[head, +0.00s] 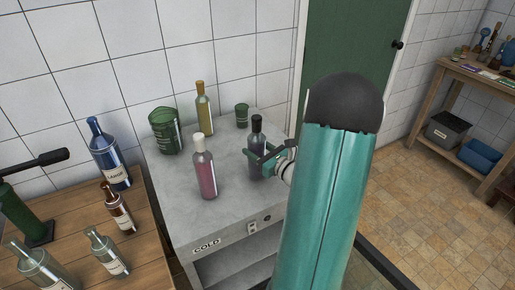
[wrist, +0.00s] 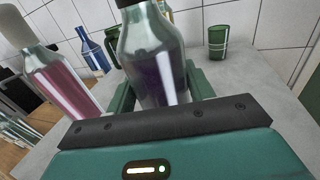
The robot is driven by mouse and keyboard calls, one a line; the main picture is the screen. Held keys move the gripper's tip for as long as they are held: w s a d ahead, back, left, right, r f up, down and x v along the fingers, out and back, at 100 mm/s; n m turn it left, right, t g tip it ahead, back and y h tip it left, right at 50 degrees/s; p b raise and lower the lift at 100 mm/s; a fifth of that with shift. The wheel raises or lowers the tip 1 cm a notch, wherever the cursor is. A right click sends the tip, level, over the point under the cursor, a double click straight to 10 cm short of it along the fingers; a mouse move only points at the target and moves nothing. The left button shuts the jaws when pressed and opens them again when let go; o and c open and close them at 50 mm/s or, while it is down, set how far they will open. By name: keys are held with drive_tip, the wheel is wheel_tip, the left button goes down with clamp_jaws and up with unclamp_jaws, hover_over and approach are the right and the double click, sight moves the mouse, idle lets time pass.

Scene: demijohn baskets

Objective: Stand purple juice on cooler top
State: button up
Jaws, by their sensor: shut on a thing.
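The purple juice (head: 256,163) is a clear bottle with dark purple contents and a black cap. It is upright over the right part of the grey cooler top (head: 230,205); whether its base touches the surface I cannot tell. My gripper (head: 263,157) is shut on the bottle's body from the right. In the wrist view the purple juice (wrist: 152,72) sits between the green fingers, and its base is hidden behind my gripper (wrist: 160,100). The cooler top (wrist: 237,78) shows behind it.
On the cooler top stand a pink bottle (head: 206,175) left of the purple juice, a yellow bottle (head: 204,115), a green jug (head: 166,132) and a green cup (head: 242,116). A wooden table (head: 75,230) with several bottles adjoins on the left. The cooler's front centre is clear.

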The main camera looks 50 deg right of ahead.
drive_tip(key=shift+d+f, duration=0.1)
drive_tip(key=shift+d, duration=0.15)
drive_tip(key=shift+a, duration=0.15)
drive_tip(key=o, duration=1.5)
drive_tip(key=shift+f, duration=0.2)
